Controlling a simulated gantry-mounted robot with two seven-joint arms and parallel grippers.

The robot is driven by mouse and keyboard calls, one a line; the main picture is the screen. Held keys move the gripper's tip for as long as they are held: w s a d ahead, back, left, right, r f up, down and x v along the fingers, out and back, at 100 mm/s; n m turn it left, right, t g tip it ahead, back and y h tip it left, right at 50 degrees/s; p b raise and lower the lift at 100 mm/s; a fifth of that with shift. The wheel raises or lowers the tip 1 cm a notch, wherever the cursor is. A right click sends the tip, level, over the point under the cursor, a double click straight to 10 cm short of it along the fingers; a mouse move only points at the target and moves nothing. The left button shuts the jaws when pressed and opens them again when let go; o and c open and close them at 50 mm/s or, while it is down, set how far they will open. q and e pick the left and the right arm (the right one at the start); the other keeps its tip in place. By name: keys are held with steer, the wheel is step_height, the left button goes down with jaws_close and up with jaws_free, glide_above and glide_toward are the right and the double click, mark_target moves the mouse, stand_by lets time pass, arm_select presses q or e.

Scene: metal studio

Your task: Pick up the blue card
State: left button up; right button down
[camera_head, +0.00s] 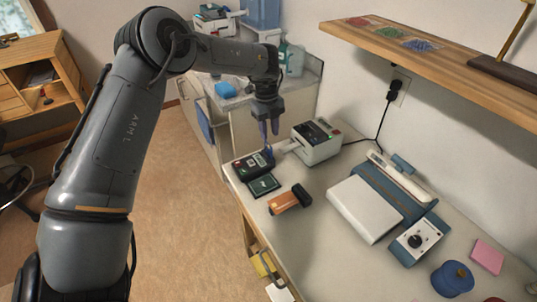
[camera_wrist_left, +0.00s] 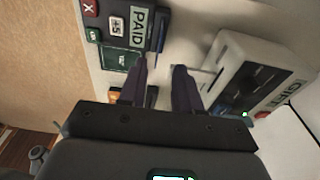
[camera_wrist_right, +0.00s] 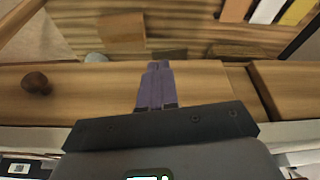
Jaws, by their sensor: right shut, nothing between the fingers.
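My left gripper (camera_head: 269,132) points down above the counter, between the black card terminal (camera_head: 252,165) and the white label printer (camera_head: 317,142). In the left wrist view its purple fingers (camera_wrist_left: 161,72) are apart, with nothing clearly between them. A small blue piece (camera_head: 268,153), likely the blue card, stands at the terminal's right end, just below the fingertips. In the left wrist view, a thin dark blue strip (camera_wrist_left: 162,32) lies along the terminal's edge by its PAID screen (camera_wrist_left: 140,24). My right gripper (camera_wrist_right: 156,82) is shut and empty in front of wooden furniture.
A dark green card-like pad (camera_head: 263,185) and an orange-brown item (camera_head: 290,199) lie near the counter's front edge. A white-and-blue device (camera_head: 364,208), a blue round object (camera_head: 452,278) and pink notes (camera_head: 487,255) are farther right. A wooden shelf (camera_head: 440,62) overhangs the back.

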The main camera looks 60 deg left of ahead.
mark_target(268, 144)
arm_select(q)
steer(key=shift+s+d+f+b, duration=0.1)
steer(key=shift+f+b, duration=0.15)
steer(key=shift+f, duration=1.3)
steer(key=shift+s+f+b, duration=0.1)
steer(key=shift+f+b, duration=0.15)
steer(key=shift+f, duration=1.3)
steer(key=shift+c, duration=0.2)
jaws_close()
